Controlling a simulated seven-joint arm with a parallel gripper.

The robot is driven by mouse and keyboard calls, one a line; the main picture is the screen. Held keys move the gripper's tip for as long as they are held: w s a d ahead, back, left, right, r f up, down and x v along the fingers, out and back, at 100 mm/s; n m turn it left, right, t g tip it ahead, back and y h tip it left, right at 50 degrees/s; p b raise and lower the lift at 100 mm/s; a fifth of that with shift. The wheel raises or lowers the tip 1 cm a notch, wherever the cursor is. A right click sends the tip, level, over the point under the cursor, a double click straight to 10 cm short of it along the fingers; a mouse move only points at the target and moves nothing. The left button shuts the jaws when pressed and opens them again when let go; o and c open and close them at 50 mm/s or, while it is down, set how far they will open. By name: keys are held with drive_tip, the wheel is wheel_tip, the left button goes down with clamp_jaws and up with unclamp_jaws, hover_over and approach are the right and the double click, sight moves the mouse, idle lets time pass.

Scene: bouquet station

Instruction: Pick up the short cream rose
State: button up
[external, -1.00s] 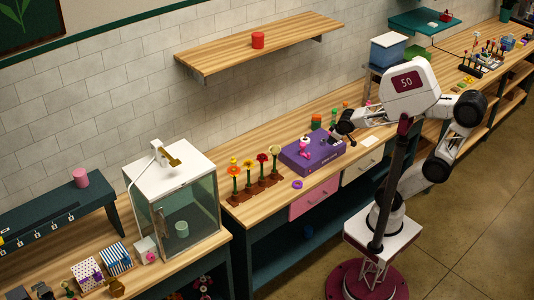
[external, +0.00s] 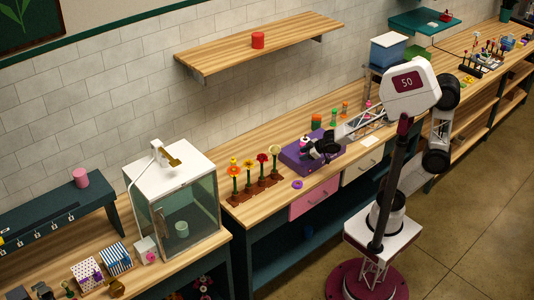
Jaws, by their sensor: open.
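My gripper (external: 308,152) is low over the purple box (external: 294,164) on the middle bench, and it is open. A small pale and pink object (external: 304,140) on the box shows just behind the gripper and is partly hidden by it. I cannot tell whether this is the short cream rose. Whether the gripper touches it is too small to tell.
A brown rack of upright flowers (external: 252,190) in orange, yellow and red stands left of the box. A purple ring (external: 297,184) lies near the front edge. Green and orange items (external: 334,117) stand behind the box. A glass-fronted cabinet (external: 180,205) is further left.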

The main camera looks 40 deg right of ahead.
sight(275, 162)
drive_tip(key=w+a+n+t+y, duration=0.1)
drive_tip(key=w+a+y, duration=0.3)
drive_tip(key=a+y, duration=0.5)
drive_tip(key=shift+w+a+f+t, duration=0.2)
drive_tip(key=shift+a+t, duration=0.2)
drive_tip(key=shift+a, duration=0.05)
idle(0.3)
drive_tip(key=shift+x, duration=2.45)
drive_tip(key=shift+c, duration=0.4)
clamp_jaws()
drive_tip(key=shift+r, duration=0.15)
